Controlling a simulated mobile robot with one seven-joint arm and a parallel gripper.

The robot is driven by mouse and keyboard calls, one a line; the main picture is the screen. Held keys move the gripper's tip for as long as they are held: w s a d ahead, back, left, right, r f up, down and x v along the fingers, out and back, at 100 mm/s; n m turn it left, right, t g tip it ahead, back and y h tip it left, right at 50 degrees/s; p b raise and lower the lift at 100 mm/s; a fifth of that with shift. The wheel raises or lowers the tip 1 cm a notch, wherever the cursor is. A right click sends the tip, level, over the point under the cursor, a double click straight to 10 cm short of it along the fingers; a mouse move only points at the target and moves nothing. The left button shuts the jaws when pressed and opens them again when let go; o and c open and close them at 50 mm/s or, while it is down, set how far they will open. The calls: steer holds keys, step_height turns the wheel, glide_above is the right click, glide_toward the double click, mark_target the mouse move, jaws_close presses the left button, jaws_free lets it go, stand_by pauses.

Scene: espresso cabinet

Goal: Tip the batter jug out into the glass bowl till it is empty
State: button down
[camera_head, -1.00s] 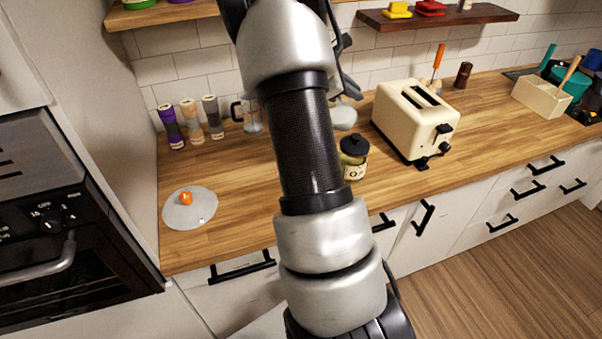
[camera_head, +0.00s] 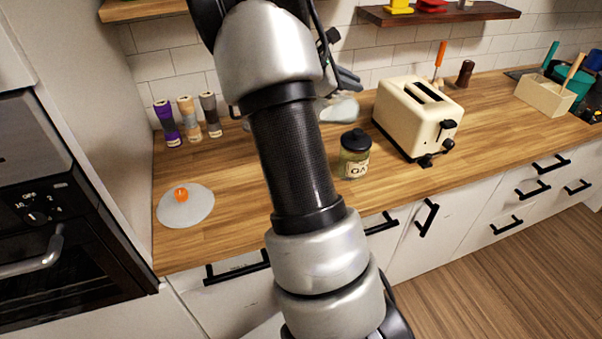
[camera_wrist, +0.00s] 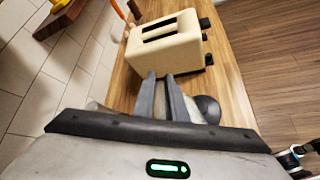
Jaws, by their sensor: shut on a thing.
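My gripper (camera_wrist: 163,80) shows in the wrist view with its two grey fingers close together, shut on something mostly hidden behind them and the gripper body. I take it for the batter jug, but its shape and contents do not show. In the head view my gripper (camera_head: 347,78) is partly behind my arm, left of the toaster and above the counter. A pale, rounded, glassy thing (camera_head: 341,108) shows just below it; I cannot tell whether this is the glass bowl or the jug. No pouring batter is visible.
A cream toaster (camera_head: 418,115) stands right of my gripper. A black-lidded jar (camera_head: 355,155) stands in front. A pale round disc (camera_head: 197,208) with an orange knob lies at the left. Several grinders (camera_head: 187,120) stand by the wall. A shelf (camera_head: 440,15) hangs above.

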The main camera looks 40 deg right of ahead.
steer(key=shift+a+r+h+b, duration=0.15)
steer(key=shift+a+h+b, duration=1.05)
steer(key=shift+b, duration=2.8)
steer(key=a+b, duration=0.1)
steer(key=b, duration=0.1)
steer(key=shift+f+h+b, duration=0.35)
steer(key=shift+f+h, duration=0.05)
steer(key=shift+a+b, duration=0.45)
steer(key=shift+b, duration=0.05)
steer(key=r+p, duration=0.1)
steer(key=d+r+p, duration=0.1)
steer(key=p, duration=0.1)
steer(key=shift+r+p, duration=0.2)
steer(key=shift+p, duration=0.1)
steer(key=d+y+p, duration=0.1)
steer(key=p, duration=0.2)
steer(key=d+p, duration=0.1)
steer(key=p, duration=0.2)
steer(key=shift+s+d+r+y, duration=0.1)
steer(key=shift+d+r+y, duration=0.15)
steer(key=shift+y, duration=0.15)
steer(key=p, duration=0.2)
steer(key=shift+d+f+y+p, duration=0.1)
steer(key=shift+d+y+p, duration=0.25)
steer(key=shift+y+p, duration=0.05)
step_height(320, 180, down, 2)
steer(key=shift+d+f+y, duration=0.1)
steer(key=shift+d+y, duration=0.05)
steer(key=shift+y, duration=0.25)
steer(key=shift+p, duration=0.4)
